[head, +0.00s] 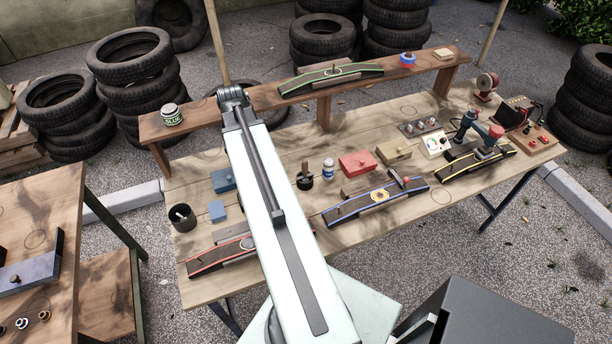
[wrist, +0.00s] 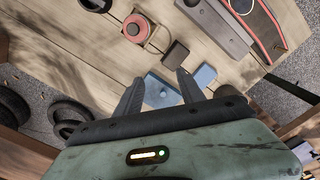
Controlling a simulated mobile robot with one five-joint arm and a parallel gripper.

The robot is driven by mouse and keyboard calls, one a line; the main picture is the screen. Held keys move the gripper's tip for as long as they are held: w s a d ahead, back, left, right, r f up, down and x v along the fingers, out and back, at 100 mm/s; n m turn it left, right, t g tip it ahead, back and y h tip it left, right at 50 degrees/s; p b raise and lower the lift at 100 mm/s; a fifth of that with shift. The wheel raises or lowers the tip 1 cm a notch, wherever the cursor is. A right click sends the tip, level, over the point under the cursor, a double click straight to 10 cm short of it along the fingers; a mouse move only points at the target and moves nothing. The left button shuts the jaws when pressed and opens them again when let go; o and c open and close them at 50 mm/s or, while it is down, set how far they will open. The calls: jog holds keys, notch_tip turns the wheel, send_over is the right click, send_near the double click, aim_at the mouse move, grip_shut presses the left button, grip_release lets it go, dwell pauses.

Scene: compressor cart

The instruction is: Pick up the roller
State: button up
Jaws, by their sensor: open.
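I cannot identify the roller for certain. A small tool with a red end (head: 406,181) lies by the blue-edged strip (head: 376,202) on the bench in the head view and may be it. In the wrist view my gripper (wrist: 159,74) is open, its two dark fingers apart with nothing held. It hangs above the bench, over a blue block with a small knob (wrist: 160,92). This block also shows left of my arm in the head view (head: 222,180). My fingers are hidden in the head view.
A smaller blue block (wrist: 205,75), a dark block (wrist: 176,51) and a red round item (wrist: 136,29) lie near my gripper. A raised shelf (head: 205,116) runs along the bench's back. A black cup (head: 182,217) and red-edged strip (head: 216,257) are at left.

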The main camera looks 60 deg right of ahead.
jog(key=n+b, duration=0.1)
jog(key=b, duration=0.1)
send_over(305, 169)
jog(key=d, duration=0.1)
jog(key=f, duration=0.2)
jog(key=shift+w+f, duration=0.3)
jog(key=shift+f, duration=0.05)
notch_tip(305, 169, down, 8)
jog(key=b, duration=0.7)
jog(key=shift+b, duration=0.4)
jog(key=shift+r, duration=0.1)
grip_shut()
